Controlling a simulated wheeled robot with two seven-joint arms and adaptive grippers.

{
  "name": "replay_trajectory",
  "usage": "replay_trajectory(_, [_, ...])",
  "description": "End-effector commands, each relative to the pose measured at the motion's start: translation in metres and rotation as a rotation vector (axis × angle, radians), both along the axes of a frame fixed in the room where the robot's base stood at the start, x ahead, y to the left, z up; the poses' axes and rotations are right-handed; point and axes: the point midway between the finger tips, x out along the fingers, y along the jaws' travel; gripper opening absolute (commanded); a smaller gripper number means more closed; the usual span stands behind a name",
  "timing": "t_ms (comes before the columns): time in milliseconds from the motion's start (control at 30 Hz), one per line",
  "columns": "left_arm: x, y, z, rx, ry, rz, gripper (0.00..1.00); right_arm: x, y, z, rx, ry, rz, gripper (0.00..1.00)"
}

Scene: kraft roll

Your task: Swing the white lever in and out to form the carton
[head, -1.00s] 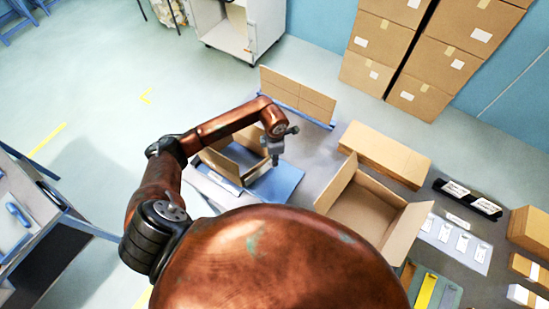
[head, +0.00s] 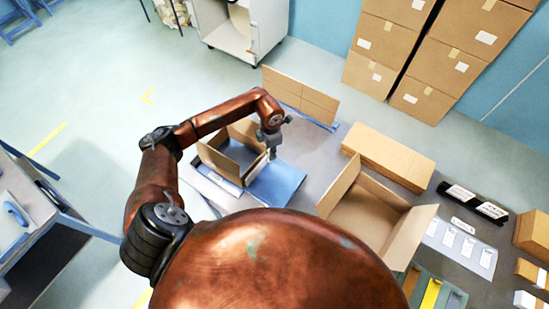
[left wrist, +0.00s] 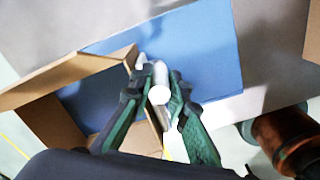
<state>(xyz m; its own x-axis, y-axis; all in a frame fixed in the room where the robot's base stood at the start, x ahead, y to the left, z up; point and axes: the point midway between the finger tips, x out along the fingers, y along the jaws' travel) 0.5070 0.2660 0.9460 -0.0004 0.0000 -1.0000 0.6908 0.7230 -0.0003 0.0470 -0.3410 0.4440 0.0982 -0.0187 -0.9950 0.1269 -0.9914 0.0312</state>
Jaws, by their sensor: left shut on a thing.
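The white lever shows in the left wrist view as a round white end with a pale rod (left wrist: 159,96). My left gripper (left wrist: 157,88) is shut on it, with a dark green finger on each side. In the head view the left gripper (head: 271,152) is at the right side of a small open brown carton (head: 222,164), above the blue plate (head: 285,184). The carton stands with its walls up and open at the top; its edge also shows in the left wrist view (left wrist: 65,70). Most of the lever is hidden in the head view. My right gripper is not in view.
A large open carton (head: 368,212) stands right of the blue plate. Flat brown cartons (head: 390,155) lie behind it. An upright brown sheet (head: 300,95) stands at the back of the grey table. Black items (head: 475,203) and label sheets (head: 460,240) lie at the right.

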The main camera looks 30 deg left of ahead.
Motion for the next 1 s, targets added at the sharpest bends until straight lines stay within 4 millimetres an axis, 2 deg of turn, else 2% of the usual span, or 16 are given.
replay_trajectory(233, [0.000, 0.000, 0.000, 0.000, 0.000, 0.002, 0.00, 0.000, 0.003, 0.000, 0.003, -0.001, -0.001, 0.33])
replay_trajectory(267, [0.000, 0.000, 0.000, 0.000, 0.000, 0.002, 0.17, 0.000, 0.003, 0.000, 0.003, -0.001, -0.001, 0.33])
replay_trajectory(500, [0.000, 0.000, 0.000, 0.000, 0.000, 0.001, 0.33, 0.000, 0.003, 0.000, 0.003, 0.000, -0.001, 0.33])
replay_trajectory(833, [0.000, 0.000, 0.004, 0.000, -0.001, 0.000, 0.33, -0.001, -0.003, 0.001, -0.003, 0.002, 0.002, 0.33])
replay_trajectory(1000, [0.001, 0.000, 0.027, 0.000, -0.004, -0.001, 0.33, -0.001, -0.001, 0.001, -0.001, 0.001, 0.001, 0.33])
